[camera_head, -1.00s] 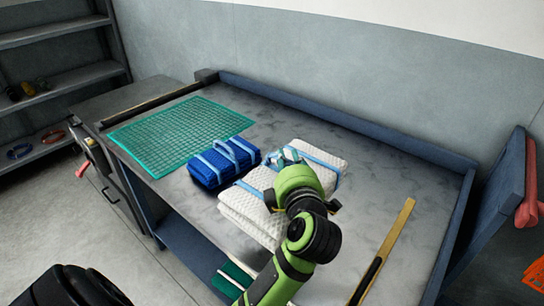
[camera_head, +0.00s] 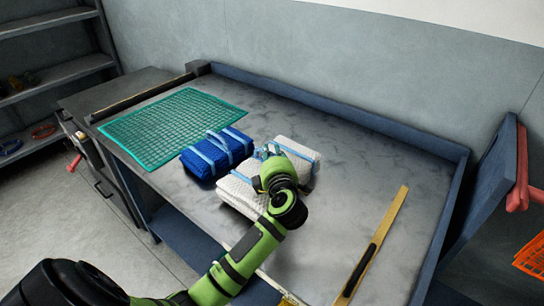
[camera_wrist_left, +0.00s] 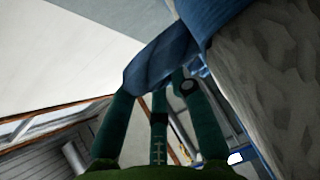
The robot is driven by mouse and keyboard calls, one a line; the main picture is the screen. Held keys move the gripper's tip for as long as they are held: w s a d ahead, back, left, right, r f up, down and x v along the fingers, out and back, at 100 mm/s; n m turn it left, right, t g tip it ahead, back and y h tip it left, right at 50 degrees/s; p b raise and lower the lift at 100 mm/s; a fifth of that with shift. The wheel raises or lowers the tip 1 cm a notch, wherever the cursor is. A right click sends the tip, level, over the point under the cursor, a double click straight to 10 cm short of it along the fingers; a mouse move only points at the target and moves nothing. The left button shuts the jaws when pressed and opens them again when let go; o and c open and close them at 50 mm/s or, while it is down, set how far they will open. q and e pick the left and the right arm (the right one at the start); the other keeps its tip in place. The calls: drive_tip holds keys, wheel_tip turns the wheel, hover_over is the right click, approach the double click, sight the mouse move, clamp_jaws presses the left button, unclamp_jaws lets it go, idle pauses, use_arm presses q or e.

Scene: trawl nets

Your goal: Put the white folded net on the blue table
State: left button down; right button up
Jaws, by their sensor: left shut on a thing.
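The white folded net (camera_head: 297,157), with blue straps, is at the tabletop of the blue-edged table (camera_head: 350,185), right of a blue folded net (camera_head: 207,163). I cannot tell whether its underside touches the top. My left gripper (camera_head: 268,152) is over the net, shut on its blue strap; my wrist hides part of the net. In the left wrist view, the fingers (camera_wrist_left: 158,88) close around the blue strap (camera_wrist_left: 165,58), and the pale net (camera_wrist_left: 270,85) fills the right side. My right gripper is not in view.
A green mesh net (camera_head: 172,127) lies flat at the table's left end. A yellow-and-black bar (camera_head: 375,245) lies toward the right. The table's middle and back right are clear. A blue raised edge (camera_head: 340,115) runs along the back. Dark shelves (camera_head: 50,75) stand at the left.

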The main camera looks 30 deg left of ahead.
use_arm(q)
drive_tip(key=shift+f, duration=0.15)
drive_tip(key=c, duration=1.1)
unclamp_jaws()
drive_tip(key=shift+f, duration=0.3)
drive_tip(key=shift+c, duration=0.2)
drive_tip(key=shift+r, duration=0.15)
drive_tip(key=v, duration=1.2)
drive_tip(key=shift+b, duration=0.3)
